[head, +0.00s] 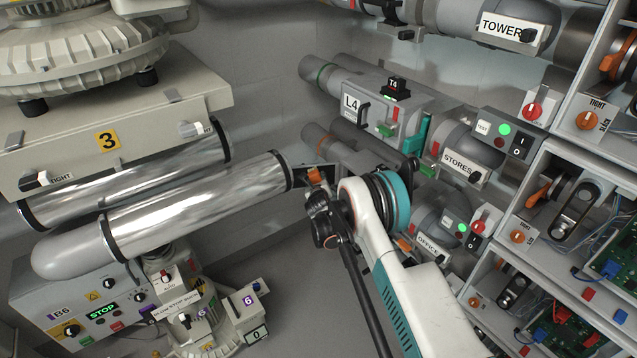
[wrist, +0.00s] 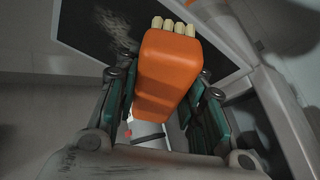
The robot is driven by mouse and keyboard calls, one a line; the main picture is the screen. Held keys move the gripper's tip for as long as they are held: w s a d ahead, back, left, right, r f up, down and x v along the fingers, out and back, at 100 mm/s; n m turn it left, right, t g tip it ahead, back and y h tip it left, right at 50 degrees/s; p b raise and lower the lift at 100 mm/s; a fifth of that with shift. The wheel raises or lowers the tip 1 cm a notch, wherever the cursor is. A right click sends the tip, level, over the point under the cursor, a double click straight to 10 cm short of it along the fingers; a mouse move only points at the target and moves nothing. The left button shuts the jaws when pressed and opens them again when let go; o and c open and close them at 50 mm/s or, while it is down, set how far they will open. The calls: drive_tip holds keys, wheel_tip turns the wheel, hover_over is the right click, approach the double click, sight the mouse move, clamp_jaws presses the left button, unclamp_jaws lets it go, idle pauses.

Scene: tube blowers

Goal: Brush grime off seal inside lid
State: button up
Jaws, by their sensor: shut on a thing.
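My gripper (wrist: 160,88) is shut on an orange brush (wrist: 168,72), its green-padded fingers on either side of the block. The brush's pale bristle tufts (wrist: 173,27) point to the top of the wrist view, over a dark rectangular panel (wrist: 78,27) with a light rim, seemingly the lid's inside. Pale streaky grime (wrist: 112,24) lies on the panel left of the bristles. I cannot tell if the bristles touch it. In the head view my gripper (head: 319,192) is at the right end of the lower shiny tube, with a bit of orange showing; the lid is mostly hidden there.
Open shelves (head: 545,145) with switches and wiring are on the right. Floor shows at bottom centre.

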drive_tip(key=s+a, duration=0.1)
drive_tip(key=a, duration=0.7)
drive_tip(key=shift+s+a, duration=0.2)
drive_tip(key=shift+s, duration=0.05)
idle(0.5)
drive_tip(key=s+d, duration=0.1)
drive_tip(key=s, duration=0.5)
idle(0.4)
drive_tip(key=s, duration=0.3)
drive_tip(key=shift+d, duration=0.25)
idle(0.3)
idle(0.6)
